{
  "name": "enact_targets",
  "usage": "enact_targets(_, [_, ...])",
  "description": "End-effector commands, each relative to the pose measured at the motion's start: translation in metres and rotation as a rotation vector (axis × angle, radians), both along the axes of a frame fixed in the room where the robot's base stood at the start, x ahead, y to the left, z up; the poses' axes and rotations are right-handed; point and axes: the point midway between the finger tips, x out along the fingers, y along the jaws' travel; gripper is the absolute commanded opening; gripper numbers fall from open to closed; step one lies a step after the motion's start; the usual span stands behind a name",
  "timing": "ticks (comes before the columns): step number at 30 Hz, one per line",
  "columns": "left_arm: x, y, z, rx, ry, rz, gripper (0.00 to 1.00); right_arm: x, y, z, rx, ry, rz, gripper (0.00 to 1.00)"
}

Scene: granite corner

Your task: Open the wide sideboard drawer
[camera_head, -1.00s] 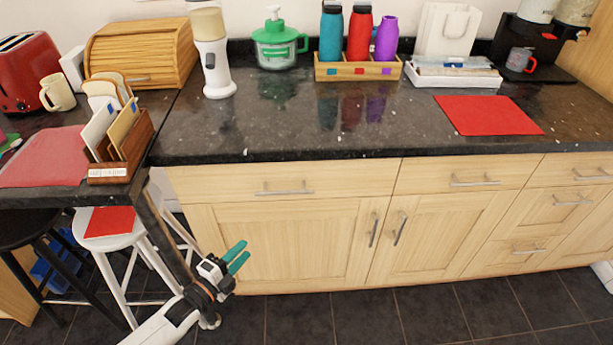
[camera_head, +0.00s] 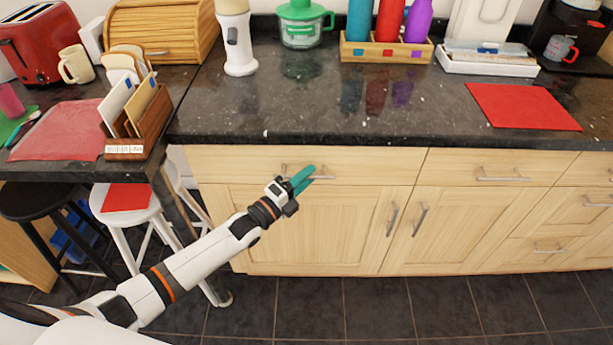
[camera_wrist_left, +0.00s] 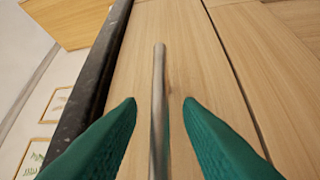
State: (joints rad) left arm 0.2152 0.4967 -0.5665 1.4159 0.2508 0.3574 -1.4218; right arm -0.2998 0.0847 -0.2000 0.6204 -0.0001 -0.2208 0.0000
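The wide sideboard drawer (camera_head: 375,164) is closed, its light wood front flush under the dark granite top. Its metal bar handle (camera_head: 325,178) is partly covered by my left gripper (camera_head: 302,178) in the head view. In the left wrist view the handle (camera_wrist_left: 158,90) runs up the middle, between the two teal fingers of my left gripper (camera_wrist_left: 160,108). The fingers are open, with a gap on each side of the bar, and neither touches it. The lower end of the bar leaves that picture. My right gripper is not in view.
A dark granite counter edge (camera_head: 400,140) overhangs just above the drawer. Cabinet doors (camera_head: 310,230) lie below it. A white stool (camera_head: 130,207) and a table leg (camera_head: 178,210) stand left, near my left arm. The floor in front is clear.

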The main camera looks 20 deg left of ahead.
Motion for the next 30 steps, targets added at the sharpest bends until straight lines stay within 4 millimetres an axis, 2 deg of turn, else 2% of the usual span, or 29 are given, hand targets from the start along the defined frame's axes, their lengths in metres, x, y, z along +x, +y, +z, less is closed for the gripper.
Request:
enact_targets(11, [0.0045, -0.003, 0.0006, 0.0, 0.001, 0.0, 0.31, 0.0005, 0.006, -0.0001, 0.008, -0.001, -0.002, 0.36])
enact_targets(15, [0.0044, -0.0028, 0.0006, 0.0, 0.001, 0.0, 0.08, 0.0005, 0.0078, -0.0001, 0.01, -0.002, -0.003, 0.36])
enact_targets(17, [0.0044, -0.0028, 0.0006, 0.0, 0.001, 0.0, 0.0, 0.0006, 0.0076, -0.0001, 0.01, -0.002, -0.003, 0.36])
enact_targets(30, [-0.0025, -0.0044, 0.0007, -0.002, 0.005, 0.0, 0.0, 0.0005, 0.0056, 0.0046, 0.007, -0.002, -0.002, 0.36])
